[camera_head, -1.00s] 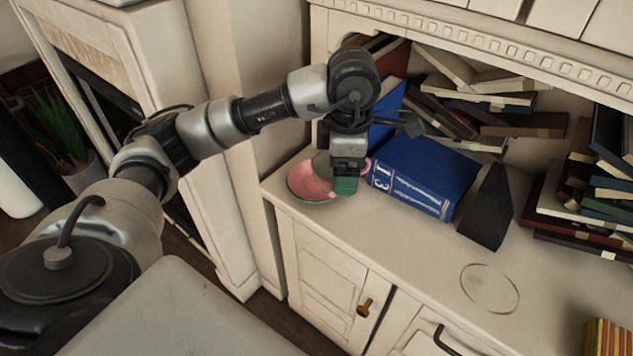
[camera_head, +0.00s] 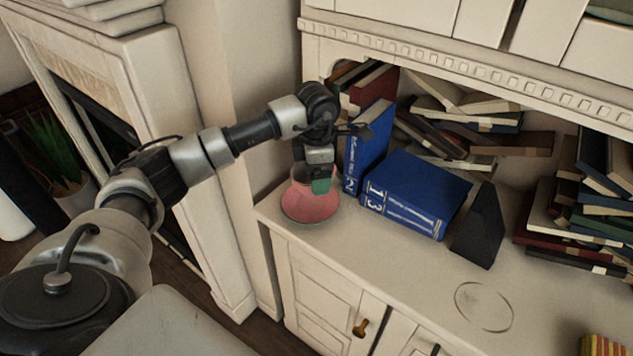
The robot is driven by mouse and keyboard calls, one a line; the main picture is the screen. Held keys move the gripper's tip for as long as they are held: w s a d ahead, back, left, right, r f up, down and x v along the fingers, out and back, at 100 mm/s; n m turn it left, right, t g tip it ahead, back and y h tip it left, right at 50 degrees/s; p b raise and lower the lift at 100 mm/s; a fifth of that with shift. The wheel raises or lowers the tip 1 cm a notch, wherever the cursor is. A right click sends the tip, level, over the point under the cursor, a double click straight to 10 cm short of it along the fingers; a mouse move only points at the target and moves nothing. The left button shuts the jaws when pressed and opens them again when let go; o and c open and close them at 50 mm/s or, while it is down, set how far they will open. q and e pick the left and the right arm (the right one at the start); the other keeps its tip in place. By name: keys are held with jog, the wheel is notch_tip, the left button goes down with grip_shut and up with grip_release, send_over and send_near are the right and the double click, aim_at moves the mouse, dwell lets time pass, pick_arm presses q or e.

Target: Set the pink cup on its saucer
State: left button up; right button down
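The pink cup (camera_head: 308,207) is at the left end of the cabinet counter, partly hidden by my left gripper. A grey rim runs round its lower edge. I cannot tell whether that rim is the saucer or part of the cup. My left gripper (camera_head: 320,186) points down over the pink cup, its green fingertip in front of the pink surface. Its other finger is hidden, so I cannot tell whether it grips. My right gripper is not in view.
Blue books stand (camera_head: 367,147) and lie (camera_head: 414,194) just right of the cup. A dark wedge (camera_head: 482,228) stands beside them. Loose books fill the back, and a cabinet side wall is at the left.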

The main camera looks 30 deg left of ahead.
pick_arm(q)
notch_tip(320, 180, down, 4)
jog(key=shift+s+r, duration=0.1)
jog(key=shift+r, duration=0.15)
jog(key=shift+f, duration=0.1)
jog(key=shift+f, duration=0.25)
jog(key=o, duration=0.8)
jog(key=shift+r+p, duration=0.4)
jog(key=shift+r, duration=0.1)
notch_tip(320, 180, up, 12)
jog(key=shift+f+b, duration=0.15)
jog(key=shift+b, duration=0.6)
